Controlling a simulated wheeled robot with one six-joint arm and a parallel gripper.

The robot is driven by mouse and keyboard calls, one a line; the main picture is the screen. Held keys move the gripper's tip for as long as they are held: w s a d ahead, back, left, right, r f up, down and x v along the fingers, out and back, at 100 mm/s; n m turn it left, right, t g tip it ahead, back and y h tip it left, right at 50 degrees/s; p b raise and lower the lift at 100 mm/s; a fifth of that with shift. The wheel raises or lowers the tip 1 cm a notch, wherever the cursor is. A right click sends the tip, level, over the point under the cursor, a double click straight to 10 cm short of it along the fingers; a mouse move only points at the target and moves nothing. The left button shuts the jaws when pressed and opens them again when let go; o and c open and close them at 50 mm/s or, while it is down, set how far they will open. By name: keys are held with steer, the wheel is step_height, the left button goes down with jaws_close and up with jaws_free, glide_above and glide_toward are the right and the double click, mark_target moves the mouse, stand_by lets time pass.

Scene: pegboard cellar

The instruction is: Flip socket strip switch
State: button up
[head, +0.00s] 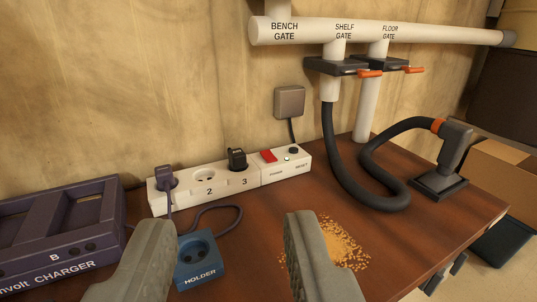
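The white socket strip (218,177) lies along the back of the bench against the wooden wall. Its red switch (268,156) is on the right part, above the word POWER, beside a small black RESET button (293,150). A purple plug (165,178) sits in the left socket, socket 2 is empty, and a black plug (237,159) sits in socket 3. My gripper (233,232) is open and empty, its two grey fingers in front of the strip, apart from it. The switch is in plain view; I cannot tell which way it is set.
A purple charger (65,225) stands at left, and a blue holder (199,262) sits between my fingers. Sawdust (335,243) lies behind the right finger. A black hose (345,185) runs from the white pipe (375,30) to a nozzle (450,165) at right.

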steer(key=shift+c, duration=0.5)
steer(key=c, duration=0.3)
steer(key=shift+w, duration=0.25)
jaws_close()
steer(key=w+d+f+n+g+y, duration=0.1)
steer(key=w+d+f+g, duration=0.1)
steer(key=w, duration=0.8)
steer(key=w+d+f+n+g+y, duration=0.1)
steer(key=w+d+f+g, duration=0.1)
steer(key=w, duration=0.8)
steer(key=w+d+f+n+g+y, duration=0.1)
steer(key=w+d+f+n+g, duration=0.1)
steer(key=w, duration=0.8)
steer(key=shift+w+d+g+y, duration=0.4)
steer(key=shift+d+g, duration=0.4)
steer(key=shift+d, duration=0.4)
